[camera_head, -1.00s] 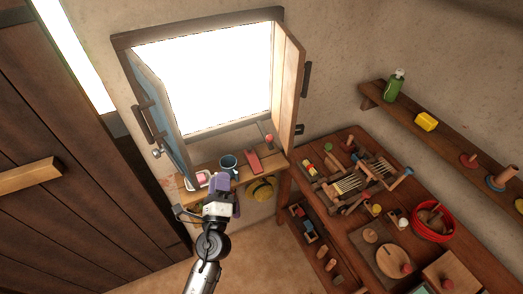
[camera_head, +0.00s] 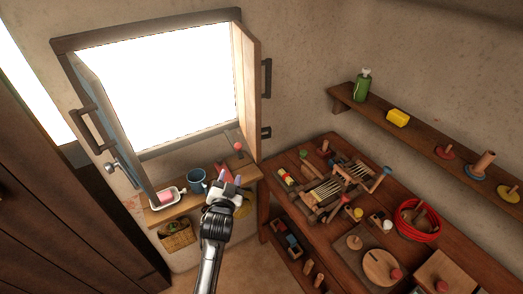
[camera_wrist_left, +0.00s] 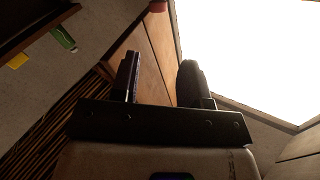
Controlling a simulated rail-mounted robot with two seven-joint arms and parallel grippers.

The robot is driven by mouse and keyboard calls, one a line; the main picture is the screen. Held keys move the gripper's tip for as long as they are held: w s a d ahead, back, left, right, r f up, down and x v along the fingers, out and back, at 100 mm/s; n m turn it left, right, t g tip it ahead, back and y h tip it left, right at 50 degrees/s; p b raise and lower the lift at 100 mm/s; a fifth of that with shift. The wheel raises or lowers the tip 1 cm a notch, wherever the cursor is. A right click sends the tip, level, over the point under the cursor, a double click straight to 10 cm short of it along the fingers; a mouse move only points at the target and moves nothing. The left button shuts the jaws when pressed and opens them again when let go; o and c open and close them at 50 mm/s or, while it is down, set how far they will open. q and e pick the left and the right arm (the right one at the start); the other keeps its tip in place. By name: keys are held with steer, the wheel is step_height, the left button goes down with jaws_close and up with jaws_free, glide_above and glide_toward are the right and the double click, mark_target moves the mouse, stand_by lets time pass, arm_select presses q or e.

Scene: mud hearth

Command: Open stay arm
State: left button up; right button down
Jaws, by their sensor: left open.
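A thin bar with a red knob, which looks like the stay arm (camera_head: 238,147), is at the lower right of the window opening, beside the right shutter (camera_head: 246,95). Both shutters stand swung open. My left gripper (camera_head: 230,178) is open and empty, in front of the sill and below the knob, apart from it in the picture. In the left wrist view its two dark fingers (camera_wrist_left: 160,70) are spread, with a wooden panel and the bright window behind them. A red thing (camera_wrist_left: 157,6) shows at the top edge there. My right gripper is not seen.
The sill shelf (camera_head: 180,207) holds a soap dish (camera_head: 167,198), a blue mug (camera_head: 196,180) and a red item (camera_head: 225,173) partly behind my gripper. A crowded workbench (camera_head: 325,245) stands right, under a wall shelf (camera_head: 430,140).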

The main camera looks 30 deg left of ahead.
mark_target(237, 149)
arm_select(q)
steer(key=w+a, duration=0.2)
steer(key=w, duration=0.2)
steer(key=w+a+n, duration=0.1)
steer(key=w+a, duration=0.1)
steer(key=w, duration=0.2)
steer(key=w+a+n+b, duration=0.1)
steer(key=w+a, duration=0.1)
steer(key=w, duration=0.2)
steer(key=shift+w+f, duration=0.1)
steer(key=shift+w, duration=0.1)
steer(key=shift+c, duration=0.2)
jaws_close()
